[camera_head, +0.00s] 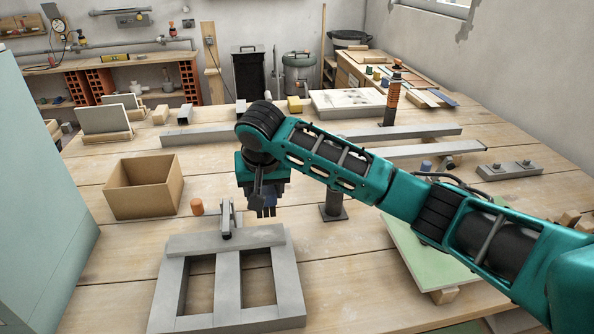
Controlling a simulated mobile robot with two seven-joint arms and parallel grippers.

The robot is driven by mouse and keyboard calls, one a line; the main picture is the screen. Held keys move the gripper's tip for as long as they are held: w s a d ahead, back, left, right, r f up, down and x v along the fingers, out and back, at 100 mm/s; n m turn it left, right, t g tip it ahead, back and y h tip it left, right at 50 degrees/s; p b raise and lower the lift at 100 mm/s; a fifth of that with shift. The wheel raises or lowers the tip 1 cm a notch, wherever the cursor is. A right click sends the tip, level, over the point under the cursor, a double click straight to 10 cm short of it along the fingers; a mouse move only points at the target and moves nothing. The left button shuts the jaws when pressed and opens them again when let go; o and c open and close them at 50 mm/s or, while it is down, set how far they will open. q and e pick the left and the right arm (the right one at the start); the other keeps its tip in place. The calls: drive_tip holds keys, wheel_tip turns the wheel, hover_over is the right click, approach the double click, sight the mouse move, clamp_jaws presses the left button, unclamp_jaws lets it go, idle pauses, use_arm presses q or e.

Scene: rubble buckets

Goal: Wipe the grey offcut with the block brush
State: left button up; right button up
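My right arm reaches in from the right, and its gripper (265,211) points down over the middle of the table. Its fingertips are small and partly dark, so whether they are open or shut cannot be told. My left gripper is not in view. I cannot tell for sure which piece is the grey offcut; a short grey piece (185,115) stands at the far left of the table. No block brush can be clearly made out; a small yellow block (294,104) lies at the back. My arm hides part of the table behind it.
A grey frame (228,292) with two openings lies at the front, with a small clamp-like metal part (227,218) at its back edge. Long grey bars (420,134) lie behind; a green board (412,247) lies right.

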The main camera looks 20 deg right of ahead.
drive_tip(key=shift+w+a+f, duration=0.15)
drive_tip(key=shift+w+a, duration=0.35)
drive_tip(key=shift+a, duration=0.15)
drive_tip(key=shift+s, duration=0.1)
drive_tip(key=shift+f, duration=0.1)
wheel_tip(320, 180, down, 6)
drive_tip(key=shift+f+b, duration=0.25)
drive_tip(key=shift+b, duration=0.15)
drive_tip(key=w, duration=0.1)
drive_tip(key=w+d, duration=0.1)
drive_tip(key=w, duration=0.1)
drive_tip(key=shift+w+f, duration=0.1)
drive_tip(key=shift+w, duration=0.15)
drive_tip(key=shift+p, duration=0.45)
